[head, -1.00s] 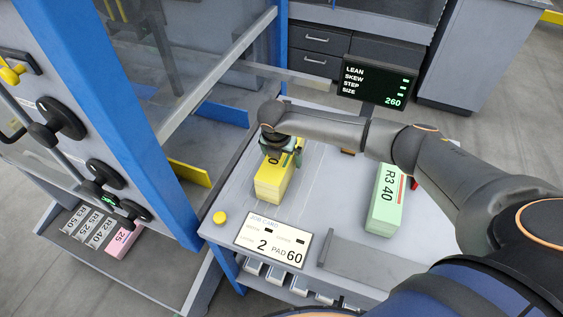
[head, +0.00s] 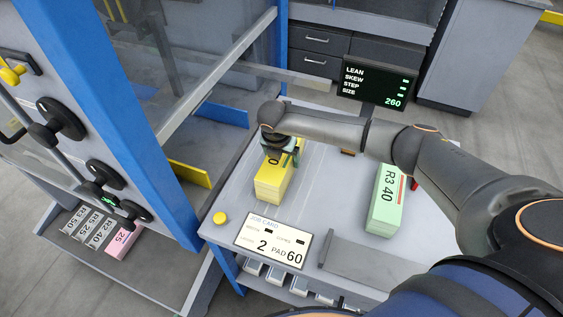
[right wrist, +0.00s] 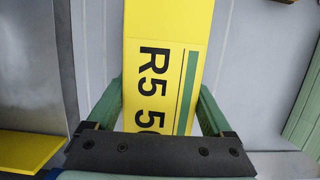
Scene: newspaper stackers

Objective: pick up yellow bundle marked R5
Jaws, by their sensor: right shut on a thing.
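The yellow bundle (head: 272,186) stands on the grey table near its left side. In the right wrist view the yellow bundle (right wrist: 165,30) shows the print R5 and a green stripe. My right gripper (head: 282,155) is over the bundle's far end. In the right wrist view its green fingers (right wrist: 160,112) lie along both sides of the bundle, shut on it. The gripper hides part of the bundle's top in the head view. My left gripper is not in view.
A green bundle marked R3 40 (head: 386,198) stands to the right on the table. A job card (head: 273,243) and a yellow button (head: 220,218) are at the front. A blue-framed machine (head: 140,120) stands at the left. A dark display (head: 377,84) is behind.

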